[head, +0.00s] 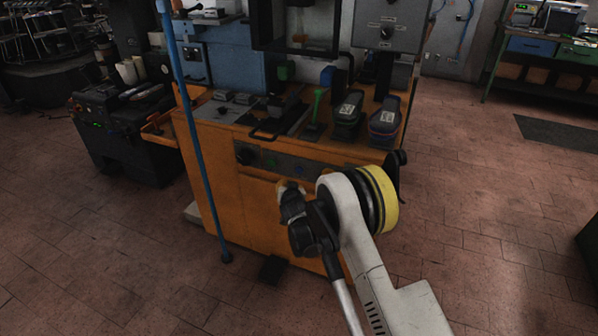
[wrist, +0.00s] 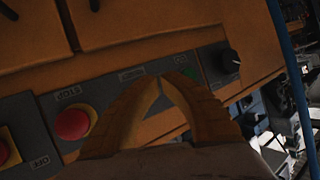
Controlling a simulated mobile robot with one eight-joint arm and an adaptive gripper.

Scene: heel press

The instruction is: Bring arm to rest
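My gripper (wrist: 160,80) shows in the wrist view with its two yellow-brown fingers meeting at the tips, and no object shows between them. The fingers are in front of a grey control panel (wrist: 100,82) on the orange machine; I cannot tell whether they touch it. A red button (wrist: 71,123) is left of the fingers, and a black knob (wrist: 230,62) is to the right. In the head view my arm (head: 350,215) is bent in front of the orange press cabinet (head: 215,170); the fingertips cannot be made out there.
A blue pole (head: 193,130) stands at the cabinet's left front. A dark machine (head: 115,130) is at left.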

